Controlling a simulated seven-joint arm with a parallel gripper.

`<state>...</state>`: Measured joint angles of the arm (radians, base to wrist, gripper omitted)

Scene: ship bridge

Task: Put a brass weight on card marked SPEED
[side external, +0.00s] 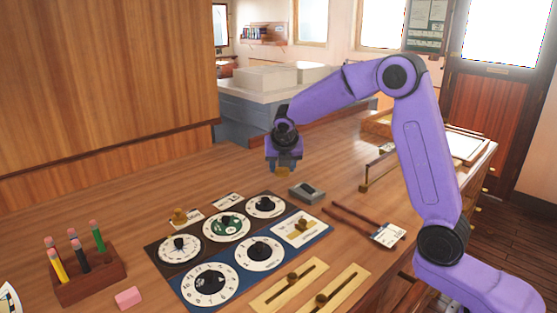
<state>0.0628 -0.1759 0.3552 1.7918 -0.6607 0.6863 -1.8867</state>
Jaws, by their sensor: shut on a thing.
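My gripper (284,168) is above the table, beyond the dial panel, pointing down. It is shut on a small brass weight (283,172), only partly visible between the fingers. Another brass weight (180,215) stands on a white card (190,222) at the panel's far left edge. A second white card (228,200) lies to its right with nothing on it. A third card or tag (388,235) lies at the right, by dark sticks. The print on the cards is too small to read, so I cannot tell which is marked SPEED.
The panel (322,238) carries several round dials. A grey box (307,193) sits below and right of my gripper. Brass slotted bars (290,285) lie in front. A wooden pencil holder (90,283) and pink eraser (128,298) are at left. Table left of the gripper is clear.

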